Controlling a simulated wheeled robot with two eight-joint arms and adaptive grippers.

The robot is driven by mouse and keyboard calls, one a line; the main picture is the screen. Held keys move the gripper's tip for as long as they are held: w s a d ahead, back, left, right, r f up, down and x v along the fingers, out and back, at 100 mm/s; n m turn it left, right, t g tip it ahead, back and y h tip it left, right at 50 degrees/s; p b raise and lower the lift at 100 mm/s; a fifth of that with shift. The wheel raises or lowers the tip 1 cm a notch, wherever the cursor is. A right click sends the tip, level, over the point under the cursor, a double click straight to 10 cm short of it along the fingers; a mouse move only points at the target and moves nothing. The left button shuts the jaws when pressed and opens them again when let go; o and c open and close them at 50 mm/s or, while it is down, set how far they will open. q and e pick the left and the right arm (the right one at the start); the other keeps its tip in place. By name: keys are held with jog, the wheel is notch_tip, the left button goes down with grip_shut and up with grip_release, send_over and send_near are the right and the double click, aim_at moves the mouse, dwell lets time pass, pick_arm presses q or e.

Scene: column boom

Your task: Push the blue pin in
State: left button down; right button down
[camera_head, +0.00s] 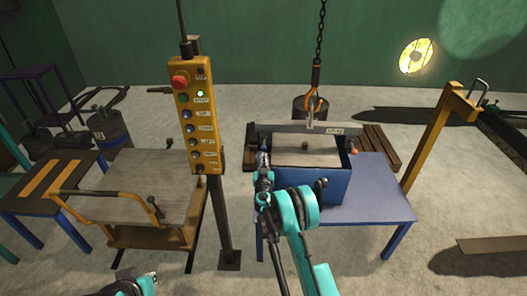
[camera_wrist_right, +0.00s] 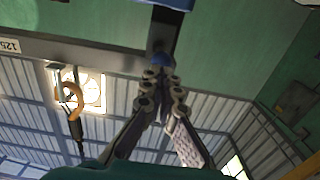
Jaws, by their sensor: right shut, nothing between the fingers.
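The blue pin (camera_wrist_right: 161,60) shows in the right wrist view at the lower end of a dark bracket, directly beyond my fingertips. My right gripper (camera_wrist_right: 160,78) is shut and empty, its tips at or very near the pin; I cannot tell if they touch. In the head view my right gripper (camera_head: 263,156) is at the left end of the grey lifting beam (camera_head: 290,127), beside the blue box (camera_head: 333,185). The pin is hard to make out there. An orange-ended pin (camera_head: 354,150) is at the beam's right end.
The box stands on a blue table (camera_head: 385,205). A hook (camera_head: 315,100) on a chain hangs over the beam. A yellow control panel (camera_head: 197,118) with a green light stands left of my right arm. A yellow post (camera_head: 428,140) rises at right.

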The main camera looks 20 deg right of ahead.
jog(key=v, duration=0.7)
jog(key=s+d+r+m+g+h, duration=0.1)
jog(key=s+d+r+g, duration=0.15)
jog(key=r, duration=0.95)
jog(key=s+d+r+g, duration=0.25)
jog(key=s+r, duration=0.45)
jog(key=s, duration=0.5)
jog(key=s+a+f+n+g+y, duration=0.1)
jog(key=s+a+y, duration=0.1)
jog(key=s, duration=0.7)
jog(key=s+a+f+n+g+y, duration=0.1)
jog(key=s+a, duration=0.3)
jog(key=s, duration=0.6)
jog(key=s+a+f+n+g+y, duration=0.2)
jog(key=s+a+g+y, duration=0.1)
jog(key=s, duration=0.7)
jog(key=shift+a+f, duration=0.15)
jog(key=shift+a, duration=0.3)
jog(key=shift+s, duration=0.1)
